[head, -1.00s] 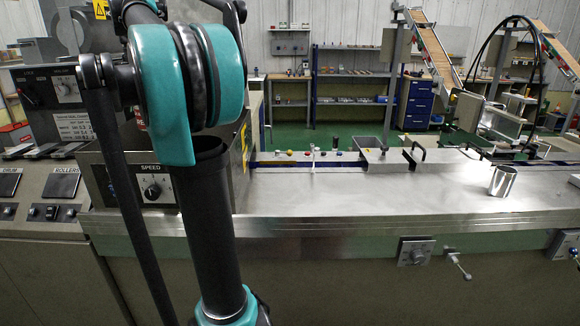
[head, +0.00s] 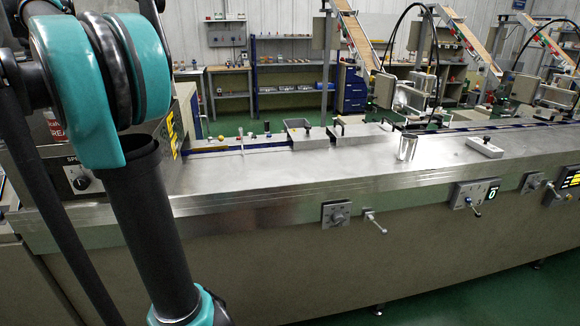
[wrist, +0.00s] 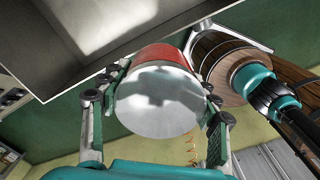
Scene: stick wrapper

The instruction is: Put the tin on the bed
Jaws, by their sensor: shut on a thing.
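The tin (wrist: 160,102) is a red cylinder with a shiny metal end, which faces the camera in the wrist view. My gripper (wrist: 165,90) is shut on it, one finger on each side. In the head view, the bed is most likely the long, flat steel top (head: 270,182) of the machine. My arm hangs down at the left of the head view, in front of the machine. My gripper and the tin are below that frame and hidden there.
A shiny metal cup (head: 407,147) and a pale block (head: 485,147) stand on the steel top at right. A grey hopper (head: 305,134) is at its back edge. A crank handle (head: 374,222) sticks out of the front. The top's left-middle stretch is clear.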

